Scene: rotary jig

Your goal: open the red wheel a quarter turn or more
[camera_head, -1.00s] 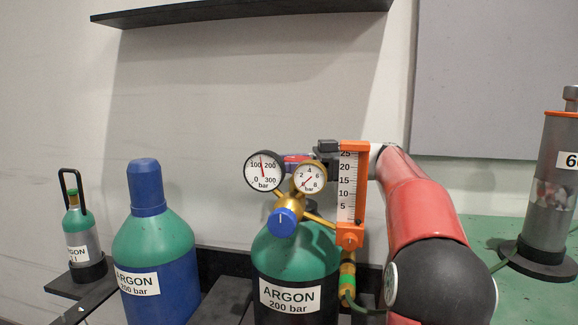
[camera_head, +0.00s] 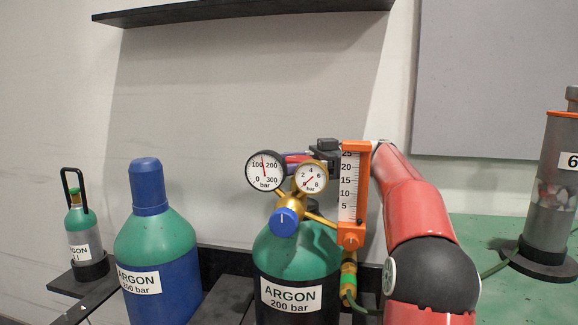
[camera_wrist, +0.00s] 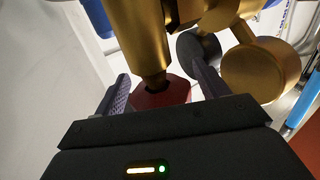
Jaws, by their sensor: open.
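The red wheel (camera_wrist: 165,94) shows in the wrist view just below a brass stem, partly hidden by the stem and my gripper's dark body. My gripper (camera_wrist: 157,80) is open, with one finger left of the wheel and the other to its right. I cannot tell whether either finger touches it. In the head view my gripper is mostly hidden behind the two gauges and the orange flow meter (camera_head: 350,238). A small red and blue patch shows between the gauges; I cannot tell what it is.
The brass regulator with a blue knob (camera_head: 285,221) and round gauges (camera_head: 265,170) sits on the green-topped argon cylinder (camera_head: 291,297), close to my gripper. A blue-capped cylinder (camera_head: 155,245) and a small bottle (camera_head: 80,232) stand left. A grey column (camera_head: 548,205) stands right.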

